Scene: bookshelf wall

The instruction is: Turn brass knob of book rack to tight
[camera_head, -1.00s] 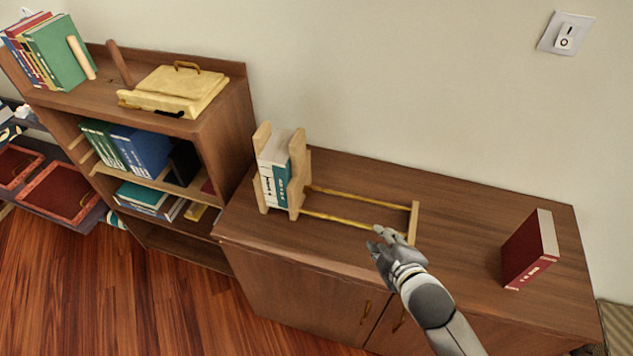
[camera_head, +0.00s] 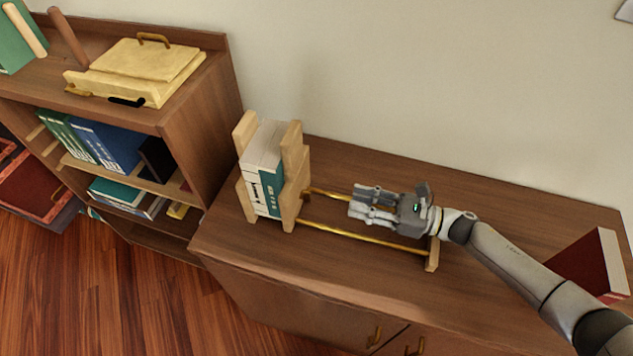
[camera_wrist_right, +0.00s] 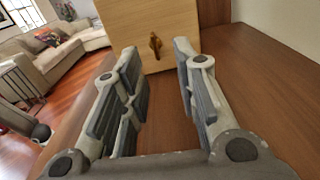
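The wooden book rack (camera_head: 291,180) stands at the left end of the cabinet top, with white and teal books (camera_head: 264,178) upright between its end panels. Two brass rods (camera_head: 365,237) run right from it to a small wooden end bar (camera_head: 432,256). In the right wrist view, the brass knob (camera_wrist_right: 155,45) sits on the face of the rack's panel (camera_wrist_right: 170,22). My right gripper (camera_head: 362,202) is above the rods, pointing left at the panel. Its fingers (camera_wrist_right: 157,58) are open and empty, apart from the knob, which shows between them. My left gripper is out of view.
A dark red book (camera_head: 596,264) stands on the cabinet at right, close to my right forearm. A bookshelf (camera_head: 205,120) is at left, with a yellow box (camera_head: 145,65) on top. The cabinet top (camera_head: 480,205) behind my right arm is clear.

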